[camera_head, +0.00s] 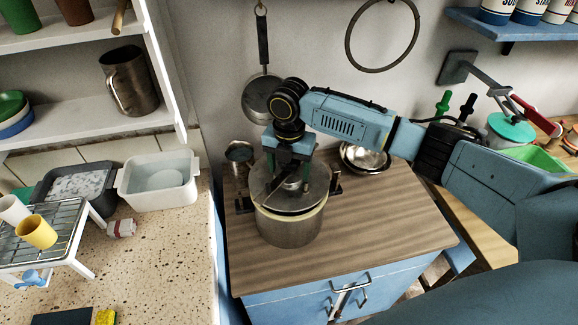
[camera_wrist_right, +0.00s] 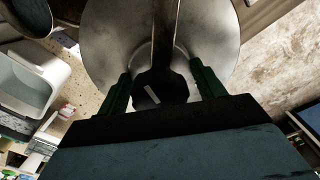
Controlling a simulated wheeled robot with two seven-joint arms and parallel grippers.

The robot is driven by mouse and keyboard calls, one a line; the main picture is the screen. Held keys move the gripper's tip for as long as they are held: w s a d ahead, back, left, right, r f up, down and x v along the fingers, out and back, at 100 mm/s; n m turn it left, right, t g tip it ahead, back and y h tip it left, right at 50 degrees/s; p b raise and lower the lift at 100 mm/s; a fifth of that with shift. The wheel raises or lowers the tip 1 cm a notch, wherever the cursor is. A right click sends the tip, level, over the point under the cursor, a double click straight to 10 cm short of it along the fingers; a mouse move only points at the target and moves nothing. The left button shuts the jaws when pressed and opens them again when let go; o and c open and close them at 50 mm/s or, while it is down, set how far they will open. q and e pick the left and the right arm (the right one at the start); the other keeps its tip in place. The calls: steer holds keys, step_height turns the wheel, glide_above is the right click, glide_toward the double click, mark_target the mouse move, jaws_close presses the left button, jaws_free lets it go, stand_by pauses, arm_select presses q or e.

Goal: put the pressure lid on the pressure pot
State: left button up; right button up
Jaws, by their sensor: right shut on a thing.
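The pressure pot (camera_head: 290,230) is a grey metal pot with dark side handles, standing upright on the wooden counter top. The pressure lid (camera_head: 262,180) is a round grey metal disc directly over the pot's mouth, hiding the inside. I cannot tell whether it rests on the rim or hovers just above. My right gripper (camera_head: 292,182) points down from above, shut on the lid's grip. In the right wrist view, the lid (camera_wrist_right: 105,50) fills the top, with a dark bar across it and a black knob between my green fingers (camera_wrist_right: 163,88). My left gripper is not in view.
Metal bowls (camera_head: 365,158) stand behind the pot, to its right. A pan (camera_head: 262,95) hangs on the wall behind. The wooden counter (camera_head: 390,240) is clear in front and right of the pot. White (camera_head: 128,190) and dark basins and a rack with cups stand at left.

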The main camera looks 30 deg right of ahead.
steer(key=shift+w+f+p, duration=0.1)
steer(key=shift+f+p, duration=0.1)
steer(key=shift+p, duration=0.5)
stand_by(0.6)
steer(key=shift+f, duration=0.5)
stand_by(0.4)
steer(key=shift+f, duration=0.3)
steer(key=shift+f, duration=0.15)
stand_by(0.5)
steer(key=shift+f, duration=0.25)
stand_by(0.8)
